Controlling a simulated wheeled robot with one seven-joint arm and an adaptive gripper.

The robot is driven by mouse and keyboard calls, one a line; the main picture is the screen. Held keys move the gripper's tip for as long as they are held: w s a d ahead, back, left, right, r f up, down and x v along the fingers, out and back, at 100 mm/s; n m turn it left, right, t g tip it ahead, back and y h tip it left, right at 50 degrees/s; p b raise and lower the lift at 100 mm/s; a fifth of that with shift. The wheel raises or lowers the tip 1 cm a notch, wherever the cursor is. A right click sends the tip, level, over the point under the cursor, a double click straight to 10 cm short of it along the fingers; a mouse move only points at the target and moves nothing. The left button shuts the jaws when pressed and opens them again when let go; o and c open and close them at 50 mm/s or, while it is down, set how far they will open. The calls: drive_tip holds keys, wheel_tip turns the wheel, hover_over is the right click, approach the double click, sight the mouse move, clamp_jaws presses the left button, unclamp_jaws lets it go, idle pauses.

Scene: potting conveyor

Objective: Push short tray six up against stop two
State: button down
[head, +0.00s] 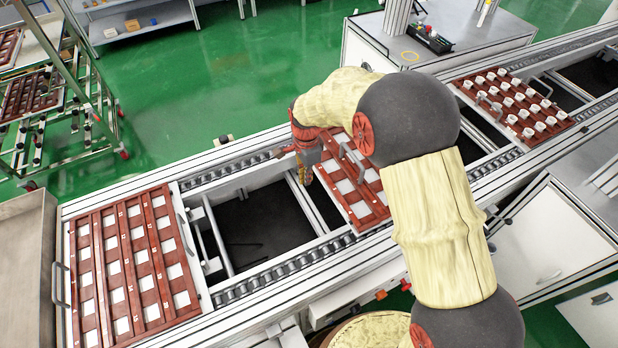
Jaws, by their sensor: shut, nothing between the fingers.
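A short red-brown tray (352,198) with white square inserts and a grey handle lies across the conveyor rails in mid-picture. My arm hides its far right part. No number is readable on it, so I cannot tell whether it is tray six. My gripper (301,168) is shut and empty. It points down at the left edge of this tray, by the far rail; I cannot tell whether it touches. A pale crossbar (209,232) with rods stands across the conveyor to the left, apart from this tray. I cannot tell which part is stop two.
A larger red-brown tray (126,270) with white inserts fills the conveyor's left end. A tray of white pieces (468,91) stands farther right. Between the left and middle trays is an open dark gap (262,228). A cart of trays (72,90) stands at upper left.

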drive_tip(key=w+d+f+b, duration=0.1)
drive_tip(key=d+f+b, duration=0.2)
drive_tip(key=f, duration=0.5)
drive_tip(key=shift+w+d+b, duration=0.25)
drive_tip(key=shift+d+b, duration=0.1)
drive_tip(key=shift+b, duration=0.05)
drive_tip(key=w+d+p, duration=0.3)
drive_tip(key=w+d, duration=0.2)
drive_tip(key=d, duration=0.7)
drive_tip(key=w+d+p, duration=0.3)
drive_tip(key=w+d, duration=0.2)
drive_tip(key=d, duration=0.7)
drive_tip(key=shift+w+d, duration=0.15)
drive_tip(key=shift+d, duration=0.15)
drive_tip(key=shift+a, duration=0.1)
